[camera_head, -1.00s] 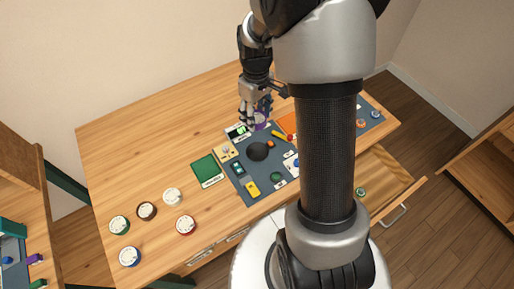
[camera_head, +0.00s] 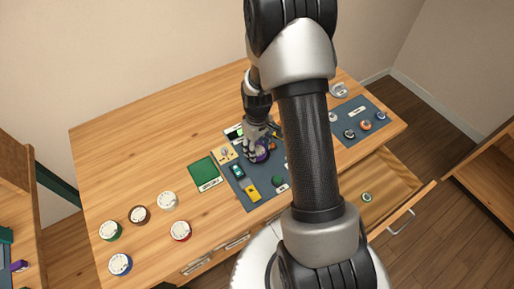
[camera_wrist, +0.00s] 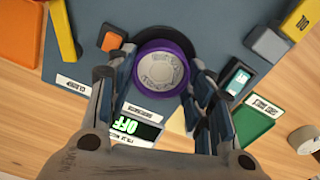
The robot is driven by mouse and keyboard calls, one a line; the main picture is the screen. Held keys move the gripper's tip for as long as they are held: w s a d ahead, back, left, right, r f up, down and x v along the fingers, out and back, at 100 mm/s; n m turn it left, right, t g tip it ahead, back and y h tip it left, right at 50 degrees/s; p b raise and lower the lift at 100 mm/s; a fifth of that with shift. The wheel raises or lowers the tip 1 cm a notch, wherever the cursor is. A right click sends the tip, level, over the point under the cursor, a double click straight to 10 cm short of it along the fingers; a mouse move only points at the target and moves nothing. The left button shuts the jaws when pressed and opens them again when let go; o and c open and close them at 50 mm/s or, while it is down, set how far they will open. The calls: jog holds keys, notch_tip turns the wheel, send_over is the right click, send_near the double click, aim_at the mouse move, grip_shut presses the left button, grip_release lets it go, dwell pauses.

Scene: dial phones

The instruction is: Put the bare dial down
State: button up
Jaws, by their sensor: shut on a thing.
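The dial (camera_wrist: 163,71) has a purple rim and a pale grey face. My gripper (camera_wrist: 163,85) is shut on it, with a finger on either side. In the head view, my gripper (camera_head: 257,140) is over the dark work mat (camera_head: 262,202), and the purple dial (camera_head: 262,154) shows below its fingers. In the wrist view, a round black spot (camera_wrist: 160,32) on the mat shows around the dial's far edge. The dial hides most of this spot. I cannot tell whether the dial touches it.
A small panel reading OFF (camera_wrist: 130,126) is near the fingers. Yellow (camera_head: 252,193) and teal (camera_head: 237,171) blocks sit on the mat. A green mat (camera_head: 203,172) lies to the left. Several dials stand at the table's left, including a red one (camera_head: 181,231). A drawer (camera_head: 385,185) is open at right.

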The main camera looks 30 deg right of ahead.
jog(key=shift+f, duration=0.3)
jog(key=o, duration=1.1)
jog(key=shift+r, duration=0.1)
jog(key=shift+o, duration=0.2)
